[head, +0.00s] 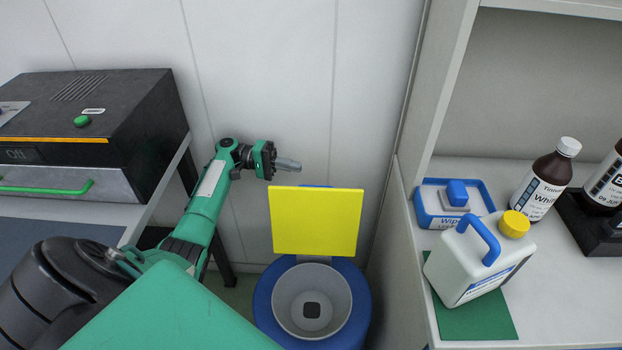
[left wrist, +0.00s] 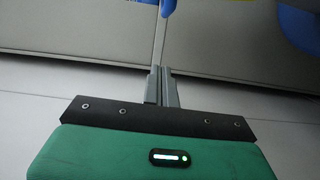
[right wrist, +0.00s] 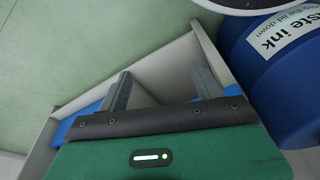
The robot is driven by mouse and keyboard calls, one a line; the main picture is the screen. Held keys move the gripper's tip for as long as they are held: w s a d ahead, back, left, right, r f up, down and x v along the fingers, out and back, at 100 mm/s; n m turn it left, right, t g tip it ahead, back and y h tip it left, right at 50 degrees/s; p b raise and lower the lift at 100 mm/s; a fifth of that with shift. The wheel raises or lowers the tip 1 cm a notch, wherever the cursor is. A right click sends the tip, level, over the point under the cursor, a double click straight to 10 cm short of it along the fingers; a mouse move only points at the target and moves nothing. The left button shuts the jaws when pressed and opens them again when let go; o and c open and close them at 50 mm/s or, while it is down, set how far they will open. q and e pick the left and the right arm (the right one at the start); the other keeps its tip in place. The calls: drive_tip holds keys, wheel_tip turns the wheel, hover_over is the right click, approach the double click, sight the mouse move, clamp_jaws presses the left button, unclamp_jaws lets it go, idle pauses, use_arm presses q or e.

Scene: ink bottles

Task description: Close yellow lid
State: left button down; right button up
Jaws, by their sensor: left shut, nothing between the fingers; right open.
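The yellow lid (head: 317,222) is a flat square panel standing raised at the back of a blue bin (head: 262,305) with a pale grey funnel (head: 341,300). The funnel mouth is uncovered. My left gripper (head: 298,165) is shut and empty, pointing right just above the lid's top edge, near the wall; I cannot tell if it touches the lid. Its closed fingers also show in the left wrist view (left wrist: 161,87). My right gripper (right wrist: 163,88) is open and empty in the right wrist view, beside the blue bin (right wrist: 290,95) with its "waste ink" label. The head view does not show it.
A shelf unit on the right holds a white canister (head: 470,265) with a yellow cap, a blue wipes box (head: 430,205) and a brown bottle (head: 545,185). A black machine (head: 140,110) stands on the left table. The wall is close behind the bin.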

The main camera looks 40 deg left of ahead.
use_arm(q)
drive_tip(key=s+d+p, duration=0.1)
drive_tip(key=d+p, duration=0.1)
drive_tip(key=d, duration=0.5)
drive_tip(key=shift+s+d, duration=0.3)
drive_tip(key=shift+d, duration=0.05)
use_arm(e)
wheel_tip(320, 180, down, 8)
drive_tip(key=s, duration=0.2)
drive_tip(key=shift+d+r, duration=0.2)
drive_tip(key=shift+d, duration=0.25)
use_arm(q)
drive_tip(key=shift+f, duration=0.1)
use_arm(e)
drive_tip(key=shift+s+r, duration=0.1)
